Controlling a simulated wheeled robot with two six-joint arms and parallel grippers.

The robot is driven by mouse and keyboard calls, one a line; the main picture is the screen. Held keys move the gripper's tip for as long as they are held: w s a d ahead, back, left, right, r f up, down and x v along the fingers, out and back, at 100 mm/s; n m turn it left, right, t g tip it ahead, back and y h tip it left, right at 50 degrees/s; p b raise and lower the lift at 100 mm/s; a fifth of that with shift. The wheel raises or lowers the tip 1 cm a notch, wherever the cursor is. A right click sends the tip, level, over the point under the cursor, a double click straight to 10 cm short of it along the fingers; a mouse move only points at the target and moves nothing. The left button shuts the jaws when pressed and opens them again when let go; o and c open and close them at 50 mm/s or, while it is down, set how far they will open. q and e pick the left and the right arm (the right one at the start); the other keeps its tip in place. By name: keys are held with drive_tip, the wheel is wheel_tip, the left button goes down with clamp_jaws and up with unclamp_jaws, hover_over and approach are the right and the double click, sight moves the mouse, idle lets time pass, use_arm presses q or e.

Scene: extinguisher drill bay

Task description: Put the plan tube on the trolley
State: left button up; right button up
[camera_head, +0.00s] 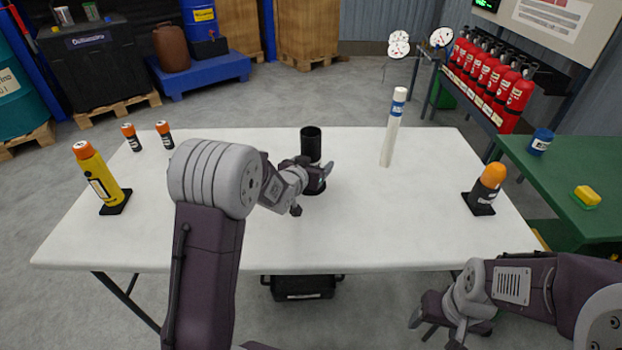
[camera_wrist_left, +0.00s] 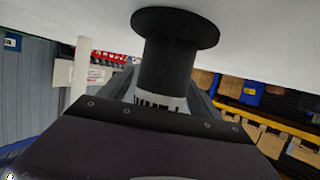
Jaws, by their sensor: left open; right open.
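The plan tube appears to be the tall white tube (camera_head: 391,135) with a blue band, standing upright on the white table right of centre. It also shows at the left of the left wrist view (camera_wrist_left: 80,85). The trolley is probably the green-topped surface (camera_head: 560,170) at the right. My left gripper (camera_head: 312,190) is open at a black open-topped cylinder (camera_head: 311,143), left of the tube and apart from it. The cylinder's flanged base (camera_wrist_left: 175,28) fills the middle of the left wrist view; contact with the fingers is unclear. My right gripper (camera_head: 424,325) is open below the table's front edge.
The white table (camera_head: 260,245) also bears a yellow cylinder (camera_head: 100,180), two small dark orange-topped ones (camera_head: 131,138) and an orange-topped dark one (camera_head: 485,190). A blue can (camera_head: 540,141) and yellow block (camera_head: 586,196) stand on the green top, with clear room between them.

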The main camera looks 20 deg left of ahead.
sight(315, 149)
use_arm(q)
drive_tip(key=shift+w, duration=0.15)
drive_tip(key=shift+c, duration=0.6)
clamp_jaws()
drive_tip(key=shift+r, duration=0.1)
drive_tip(key=s+d+r+p, duration=0.4)
drive_tip(key=d+r, duration=0.7)
drive_tip(key=shift+s, duration=0.3)
